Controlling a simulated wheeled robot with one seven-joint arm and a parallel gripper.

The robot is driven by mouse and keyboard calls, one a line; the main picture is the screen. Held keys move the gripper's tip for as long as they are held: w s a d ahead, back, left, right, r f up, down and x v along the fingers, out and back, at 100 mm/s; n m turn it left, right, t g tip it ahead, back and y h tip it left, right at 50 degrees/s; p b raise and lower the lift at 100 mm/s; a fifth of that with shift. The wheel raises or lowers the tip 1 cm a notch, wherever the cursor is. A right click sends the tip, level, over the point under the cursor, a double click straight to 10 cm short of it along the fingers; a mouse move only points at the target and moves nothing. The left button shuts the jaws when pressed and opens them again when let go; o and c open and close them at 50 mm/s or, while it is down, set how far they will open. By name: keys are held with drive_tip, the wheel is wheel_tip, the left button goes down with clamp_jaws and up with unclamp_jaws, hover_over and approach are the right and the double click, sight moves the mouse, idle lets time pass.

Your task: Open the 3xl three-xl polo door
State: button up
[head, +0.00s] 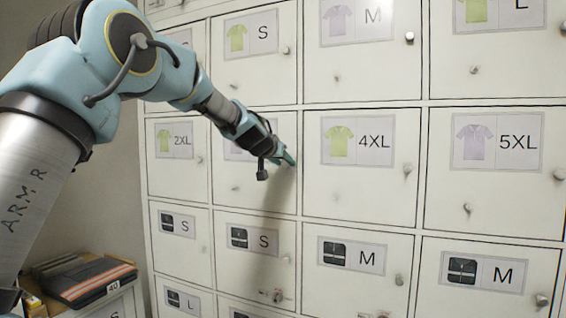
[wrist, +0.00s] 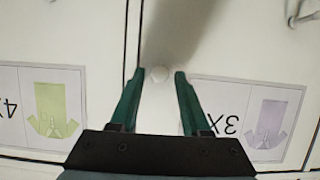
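The 3XL polo door (head: 255,185) is shut in the locker wall, between the 2XL door (head: 177,178) and the 4XL door (head: 360,190). My gripper (head: 288,160) covers part of its label and its right side in the head view. In the wrist view, which is upside down, the 3XL label (wrist: 250,118) with a lilac polo lies to the right. A small round pale knob (wrist: 158,74) sits beside the door seam. My gripper (wrist: 157,76) is open, with one green finger on each side of the knob and gaps showing between.
Other closed doors with small knobs surround it, such as the 5XL door (head: 495,195). Another knob (wrist: 293,18) shows at the wrist view's upper right. Folded dark garments (head: 85,278) lie on a low unit at lower left.

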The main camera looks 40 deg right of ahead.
clamp_jaws()
idle(1.1)
